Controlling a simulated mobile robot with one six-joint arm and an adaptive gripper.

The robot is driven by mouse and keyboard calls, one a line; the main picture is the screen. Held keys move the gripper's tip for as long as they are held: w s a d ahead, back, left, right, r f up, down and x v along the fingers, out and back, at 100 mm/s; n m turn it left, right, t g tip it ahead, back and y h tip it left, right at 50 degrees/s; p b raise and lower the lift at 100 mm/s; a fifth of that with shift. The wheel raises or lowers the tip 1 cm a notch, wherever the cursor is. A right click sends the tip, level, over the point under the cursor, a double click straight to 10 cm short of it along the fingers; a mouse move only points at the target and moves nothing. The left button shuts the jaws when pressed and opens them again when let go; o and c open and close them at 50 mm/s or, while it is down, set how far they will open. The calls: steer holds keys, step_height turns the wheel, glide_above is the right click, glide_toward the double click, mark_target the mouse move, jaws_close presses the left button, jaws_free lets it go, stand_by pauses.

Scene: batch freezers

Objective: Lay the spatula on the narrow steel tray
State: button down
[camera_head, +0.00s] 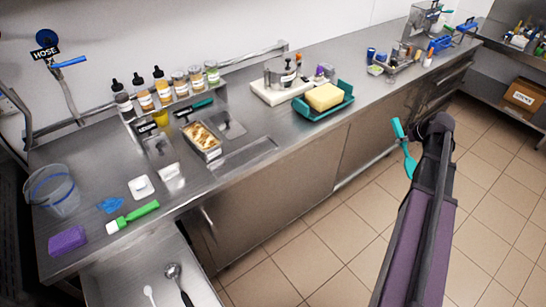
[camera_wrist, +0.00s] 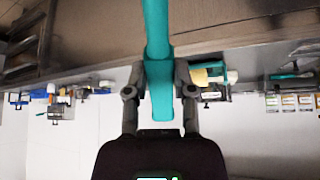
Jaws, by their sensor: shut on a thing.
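My gripper (camera_head: 415,133) is shut on a teal spatula (camera_head: 407,152), which hangs out in front of the counter, over the tiled floor. In the wrist view the spatula (camera_wrist: 158,85) runs upright between the two dark fingers and out of the top of the picture. A long, narrow, shallow steel piece, which looks like the narrow steel tray (camera_head: 246,160), lies at the counter's front edge, left of and apart from my gripper. It looks empty. I cannot make it out in the wrist view.
Several bottles line the wall. Small tools and cups stand at the counter's far right.

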steer(key=w+a+f+m+g+h+b, duration=0.15)
steer(key=a+m, duration=0.25)
steer(key=a, duration=0.8)
steer(key=w+a+f+m+g+h, duration=0.1)
steer(key=a+f+m+g+h, duration=0.15)
steer(key=a, duration=0.95)
steer(key=s+a+f+m+g+y+b, duration=0.1)
steer(key=s+a+m, duration=0.1)
steer(key=a, duration=0.9)
steer(key=s+a+f+m+g+b, duration=0.1)
steer(key=s+a+m, duration=0.2)
steer(key=a, duration=0.7)
steer(key=shift+s+a+f+m+y, duration=0.15)
steer(key=shift+a+f+m+y, duration=0.25)
steer(key=shift+m, duration=0.85)
steer(key=b, duration=0.1)
glide_above(254, 154)
steer(key=shift+s+f, duration=0.2)
steer(key=shift+f, duration=0.5)
steer(key=shift+w, duration=0.1)
